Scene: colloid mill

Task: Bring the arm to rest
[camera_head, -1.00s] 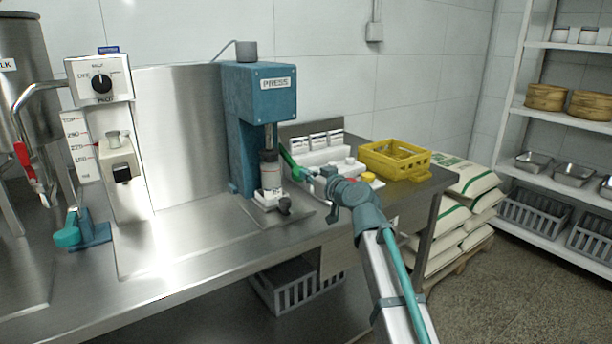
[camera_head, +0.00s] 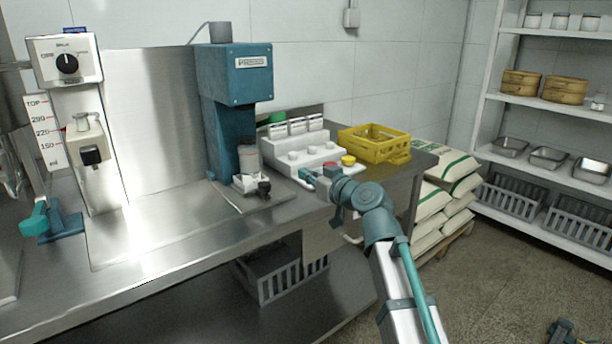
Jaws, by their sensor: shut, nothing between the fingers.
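My arm reaches up from the lower right, with its bent joint (camera_head: 365,198) in front of the bench's right part. My gripper (camera_head: 307,175) is at the far end of the arm, small and partly hidden by my own wrist. It is shut, with nothing seen in it.
The blue press (camera_head: 235,78) with a cylinder under it stands left of my gripper on the steel bench (camera_head: 180,235). A yellow crate (camera_head: 374,150) is behind my arm, on the bench's right end. Sacks (camera_head: 432,200) and a shelf rack (camera_head: 545,118) stand farther right. Open floor lies at lower right.

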